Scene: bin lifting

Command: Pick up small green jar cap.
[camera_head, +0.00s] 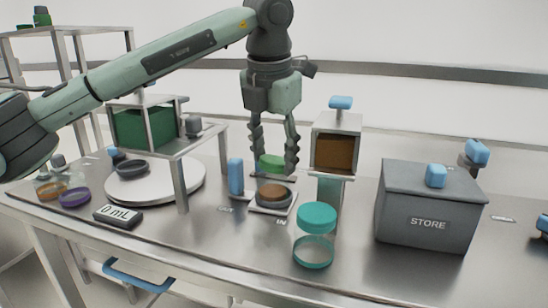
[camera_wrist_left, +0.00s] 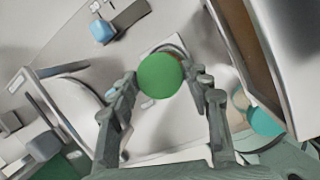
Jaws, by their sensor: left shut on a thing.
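The small green jar cap (camera_wrist_left: 160,75) is a flat round disc held between the two fingertips of my left gripper (camera_wrist_left: 160,84) in the left wrist view. In the head view my left gripper (camera_head: 272,160) points down, shut on the green cap (camera_head: 271,162). The cap is above a small station with a brown-topped round piece (camera_head: 272,192), with a gap between them. My right gripper is not in view.
A box with a brown panel (camera_head: 336,152) stands close to the right. A grey STORE bin (camera_head: 428,208) is farther right. A blue handle (camera_head: 236,177) and a metal stand (camera_head: 183,190) are to the left.

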